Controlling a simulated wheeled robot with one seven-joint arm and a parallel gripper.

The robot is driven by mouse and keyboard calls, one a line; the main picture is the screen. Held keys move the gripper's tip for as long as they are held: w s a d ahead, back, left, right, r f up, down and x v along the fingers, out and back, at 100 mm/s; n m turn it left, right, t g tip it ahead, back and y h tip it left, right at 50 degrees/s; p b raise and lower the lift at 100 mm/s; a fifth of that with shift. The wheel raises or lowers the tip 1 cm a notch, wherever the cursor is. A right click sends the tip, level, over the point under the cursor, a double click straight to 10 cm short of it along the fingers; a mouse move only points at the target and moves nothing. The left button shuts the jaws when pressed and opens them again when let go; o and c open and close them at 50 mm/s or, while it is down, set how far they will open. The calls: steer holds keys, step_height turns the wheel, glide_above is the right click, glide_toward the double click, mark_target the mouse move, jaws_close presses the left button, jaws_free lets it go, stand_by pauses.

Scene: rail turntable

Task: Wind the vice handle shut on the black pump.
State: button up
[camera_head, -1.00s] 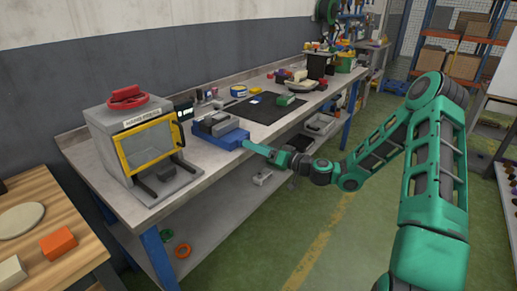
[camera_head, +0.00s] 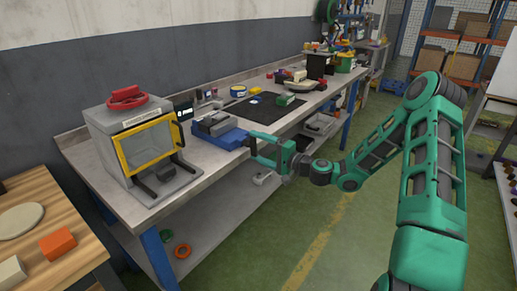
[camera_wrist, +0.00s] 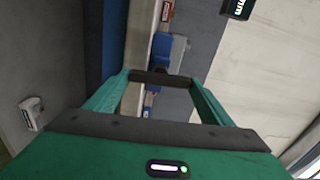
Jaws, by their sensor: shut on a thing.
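The blue vice (camera_head: 226,139) sits at the front edge of the grey workbench, with grey jaws on top. A dark shape (camera_head: 214,121) lies at the jaws; it is too small to tell surely as the black pump or to see any gap. My green gripper (camera_head: 254,143) is at the vice's front, its two fingers apart around the handle, which is hardly visible in the head view. In the wrist view the dark handle bar (camera_wrist: 160,79) lies between my fingertips, with part of the blue vice (camera_wrist: 161,45) beyond it. My gripper is shut on the handle.
A grey cabinet with a yellow-framed window (camera_head: 148,147) and red top wheel stands left of the vice. A black mat (camera_head: 262,109) with small items lies to its right. A wooden table (camera_head: 50,225) is at front left. The green floor before the bench is clear.

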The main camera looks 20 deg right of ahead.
steer(key=m, duration=2.7)
steer(key=shift+d+f, duration=0.1)
steer(key=shift+f, duration=0.15)
steer(key=o, duration=0.9)
steer(key=shift+o, duration=0.7)
steer(key=shift+s, duration=0.1)
